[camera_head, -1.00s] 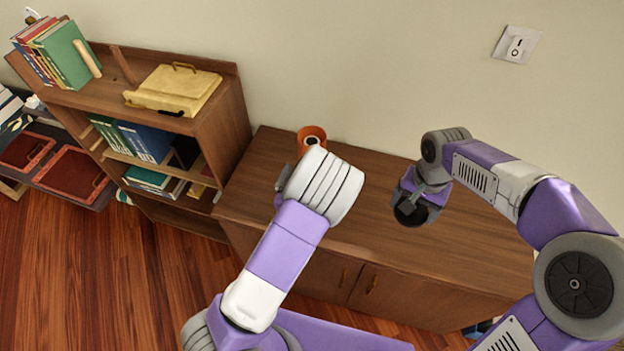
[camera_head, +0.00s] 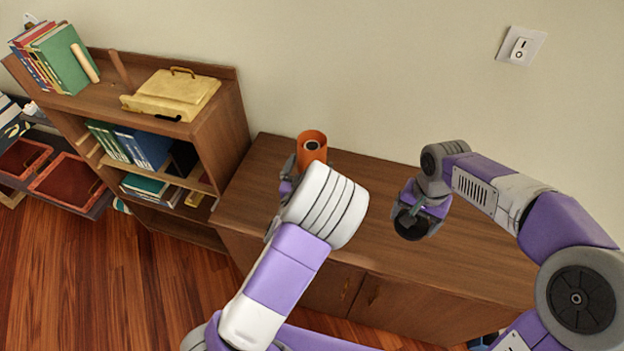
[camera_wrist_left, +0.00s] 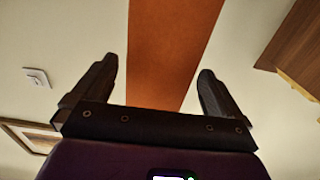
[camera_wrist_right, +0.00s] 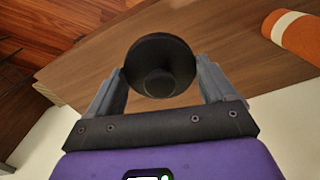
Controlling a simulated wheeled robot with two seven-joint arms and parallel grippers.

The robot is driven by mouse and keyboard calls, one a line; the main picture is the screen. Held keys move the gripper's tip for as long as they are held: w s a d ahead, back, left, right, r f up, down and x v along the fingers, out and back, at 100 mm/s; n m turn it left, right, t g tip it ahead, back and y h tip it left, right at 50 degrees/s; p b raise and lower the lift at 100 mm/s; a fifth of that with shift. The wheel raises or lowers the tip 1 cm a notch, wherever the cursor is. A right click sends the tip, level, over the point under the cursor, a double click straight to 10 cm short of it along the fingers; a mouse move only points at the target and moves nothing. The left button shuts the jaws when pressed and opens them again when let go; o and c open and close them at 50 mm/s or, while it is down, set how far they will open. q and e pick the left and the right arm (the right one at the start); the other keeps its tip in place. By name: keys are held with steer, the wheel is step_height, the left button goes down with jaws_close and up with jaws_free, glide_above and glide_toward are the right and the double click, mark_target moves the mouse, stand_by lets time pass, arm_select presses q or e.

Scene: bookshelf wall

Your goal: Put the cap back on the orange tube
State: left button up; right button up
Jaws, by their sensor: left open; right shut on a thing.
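The orange tube (camera_head: 313,158) stands upright on the wooden cabinet near the wall. Its top is open, with a dark ring inside. It also shows at the right wrist view's upper right (camera_wrist_right: 302,42), with a pale band. My left gripper (camera_head: 289,172) is beside the tube, partly hidden by my own wrist. In the left wrist view the open fingers (camera_wrist_left: 158,82) stand on either side of the tube (camera_wrist_left: 172,50), with gaps visible. My right gripper (camera_wrist_right: 161,82) is shut on the round black cap (camera_wrist_right: 160,58), which also shows in the head view (camera_head: 411,224), right of the tube.
The cabinet top (camera_head: 370,220) is bare between and around the arms. A bookshelf (camera_head: 225,130) with books and a yellow case (camera_head: 175,95) stands to the left. A light switch (camera_head: 521,46) is on the wall behind.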

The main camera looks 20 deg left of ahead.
arm_select(q)
steer(key=w, duration=0.2)
steer(key=shift+w, duration=0.3)
steer(key=c, duration=1.4)
